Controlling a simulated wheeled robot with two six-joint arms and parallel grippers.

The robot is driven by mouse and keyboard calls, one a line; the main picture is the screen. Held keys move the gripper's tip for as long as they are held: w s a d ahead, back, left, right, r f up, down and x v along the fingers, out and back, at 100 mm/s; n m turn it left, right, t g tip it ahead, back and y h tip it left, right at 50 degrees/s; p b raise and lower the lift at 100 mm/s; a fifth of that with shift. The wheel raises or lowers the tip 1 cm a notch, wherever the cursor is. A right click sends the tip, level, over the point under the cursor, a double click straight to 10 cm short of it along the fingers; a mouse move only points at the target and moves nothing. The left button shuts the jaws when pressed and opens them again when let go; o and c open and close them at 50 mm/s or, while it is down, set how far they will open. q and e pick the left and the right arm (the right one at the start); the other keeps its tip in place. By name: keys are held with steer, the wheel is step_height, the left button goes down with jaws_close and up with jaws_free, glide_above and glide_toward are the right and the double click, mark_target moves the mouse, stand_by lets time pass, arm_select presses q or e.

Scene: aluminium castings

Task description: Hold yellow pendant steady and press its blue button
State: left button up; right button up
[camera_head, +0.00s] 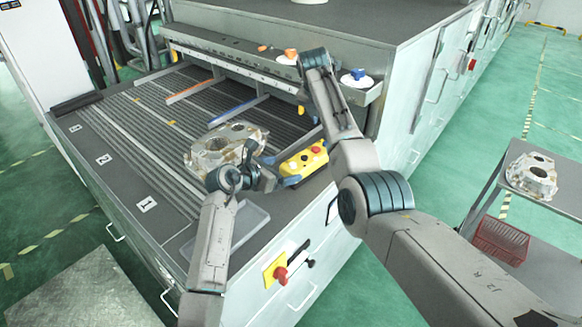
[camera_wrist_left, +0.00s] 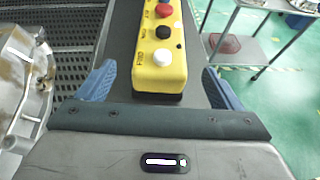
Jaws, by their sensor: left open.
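The yellow pendant (camera_head: 301,163) lies on the grey edge of the machine bed. In the left wrist view the pendant (camera_wrist_left: 158,74) shows a white, a black and a red button in a row; I see no blue button on it. My left gripper (camera_head: 280,171) is open at the pendant's near end. Its blue fingers stand on either side of that end, with a gap to each side. My right arm reaches up over the machine. Its gripper is mostly hidden behind its own links; a small blue piece beside them may be a fingertip.
A metal casting (camera_head: 226,148) lies on the slatted bed, left of the pendant. A blue knob (camera_head: 357,74) and an orange knob (camera_head: 290,54) stand on the back ledge. A red emergency knob (camera_head: 281,273) is on the front. A cart (camera_head: 555,205) with another casting stands right.

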mark_target(290, 168)
arm_select(q)
steer(key=x, duration=0.6)
steer(key=shift+c, duration=0.2)
steer(key=c, duration=1.4)
arm_select(e)
steer(key=shift+c, duration=0.3)
arm_select(q)
steer(key=shift+o, duration=0.2)
arm_select(e)
jaws_close()
